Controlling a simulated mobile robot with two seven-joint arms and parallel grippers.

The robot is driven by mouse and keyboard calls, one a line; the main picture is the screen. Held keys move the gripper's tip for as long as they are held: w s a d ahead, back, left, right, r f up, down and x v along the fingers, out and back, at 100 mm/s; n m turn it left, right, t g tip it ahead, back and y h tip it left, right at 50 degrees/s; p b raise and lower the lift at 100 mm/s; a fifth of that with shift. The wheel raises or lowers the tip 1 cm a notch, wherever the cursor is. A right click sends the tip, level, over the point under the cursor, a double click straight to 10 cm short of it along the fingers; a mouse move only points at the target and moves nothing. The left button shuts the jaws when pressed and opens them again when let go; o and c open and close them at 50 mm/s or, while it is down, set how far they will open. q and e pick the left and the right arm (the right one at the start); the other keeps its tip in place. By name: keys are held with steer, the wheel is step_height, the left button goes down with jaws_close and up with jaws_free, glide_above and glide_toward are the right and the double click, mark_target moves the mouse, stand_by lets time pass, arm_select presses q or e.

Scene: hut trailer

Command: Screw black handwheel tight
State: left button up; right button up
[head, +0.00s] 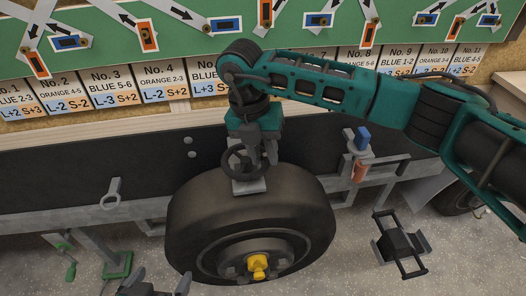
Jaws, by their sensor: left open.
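The black handwheel (232,172) sits on a grey metal bracket (250,187) just above the large black tyre, in the middle of the head view. My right gripper (252,158) points down at the handwheel, its grey fingers overlapping the wheel's upper and right part. Whether the fingers touch or clasp the wheel cannot be made out. My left gripper (158,283) is at the bottom edge, left of the tyre, with its fingertips apart and nothing visible between them. Most of it is cut off.
The tyre (200,215) has a yellow hub piece (258,266). A green board (190,25) with labelled cards spans the back. A grey rail carries an orange and blue part (361,140) to the right. A black-framed item (400,245) stands lower right. A green-handled crank (70,262) is lower left.

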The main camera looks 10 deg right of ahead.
step_height(320, 180, up, 13)
steer(key=a, duration=0.2)
steer(key=shift+w+a+f+p, duration=0.15)
steer(key=shift+w+p, duration=0.15)
steer(key=shift+w, duration=0.15)
steer(key=shift+f, duration=0.1)
